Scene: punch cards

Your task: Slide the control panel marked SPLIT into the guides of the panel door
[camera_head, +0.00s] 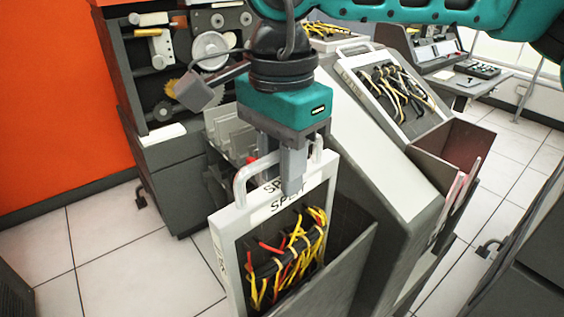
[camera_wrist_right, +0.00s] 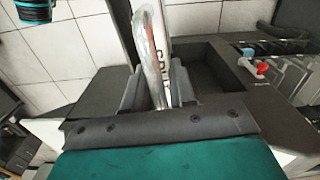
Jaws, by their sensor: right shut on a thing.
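The control panel marked SPLIT (camera_head: 285,262) has a white frame, a dark face and looped red and yellow wires. It stands near upright, slightly tilted in the picture. My right gripper (camera_head: 291,188) is shut on its handle (camera_head: 241,183) at the top edge. In the right wrist view the gripper (camera_wrist_right: 158,95) closes around the pale handle, with part of the lettering on the frame beside it. A dark grey plate (camera_head: 345,268) is right of the panel and may be part of the panel door. I cannot make out the guides or whether the panel touches them. My left gripper is not in view.
A grey sloped machine (camera_head: 385,170) stands behind, carrying another wired panel (camera_head: 397,92). A reddish-brown open bin (camera_head: 455,150) is on its right side. A machine with gears (camera_head: 210,50) stands at the back left. White tiled floor (camera_head: 120,262) is clear at the left.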

